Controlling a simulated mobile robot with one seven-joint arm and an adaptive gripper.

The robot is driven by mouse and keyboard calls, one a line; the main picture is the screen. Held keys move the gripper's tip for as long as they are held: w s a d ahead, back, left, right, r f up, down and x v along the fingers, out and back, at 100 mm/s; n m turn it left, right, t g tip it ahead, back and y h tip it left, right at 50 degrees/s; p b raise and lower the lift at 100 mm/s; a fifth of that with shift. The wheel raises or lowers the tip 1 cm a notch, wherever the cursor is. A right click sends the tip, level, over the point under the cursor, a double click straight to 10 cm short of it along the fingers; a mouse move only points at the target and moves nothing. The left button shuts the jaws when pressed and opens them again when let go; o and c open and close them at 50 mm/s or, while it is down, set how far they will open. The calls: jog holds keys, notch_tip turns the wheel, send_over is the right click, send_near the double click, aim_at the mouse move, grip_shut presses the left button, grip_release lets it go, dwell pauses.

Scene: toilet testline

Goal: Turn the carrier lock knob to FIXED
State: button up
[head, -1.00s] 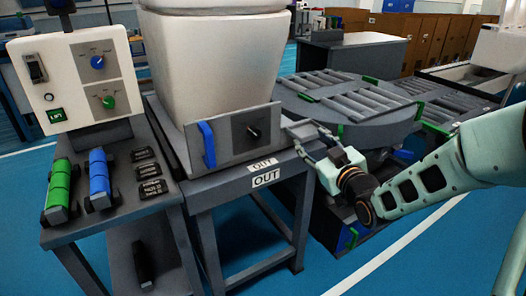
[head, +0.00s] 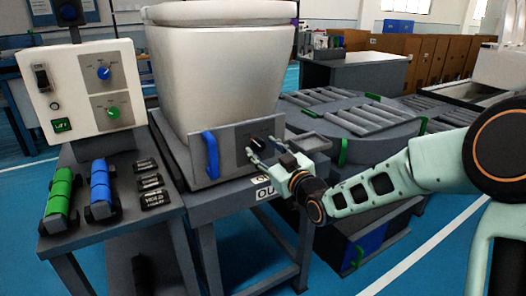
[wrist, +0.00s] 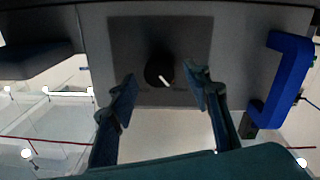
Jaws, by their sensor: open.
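The carrier lock knob (head: 256,142) is a small black dial on the grey front plate of the carrier (head: 230,150), to the right of a blue handle (head: 210,154). In the wrist view the black knob (wrist: 160,70) shows a white pointer line slanting to the lower right; its position labels are not readable. My gripper (head: 264,147) is at the plate, coming from the right. In the wrist view my gripper (wrist: 163,78) is open, with one fingertip on each side of the knob and a gap to each. I cannot tell how deep the tips reach.
The blue handle also shows in the wrist view (wrist: 282,80), beside the right finger. A white toilet bowl (head: 228,70) stands on the carrier. A control panel (head: 85,90) with blue and green knobs stands left. A round roller table (head: 355,125) lies behind my arm.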

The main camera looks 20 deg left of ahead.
jog(key=shift+w+a, duration=0.15)
jog(key=shift+a, duration=0.05)
jog(key=c, duration=1.2)
jog(key=shift+o, duration=0.2)
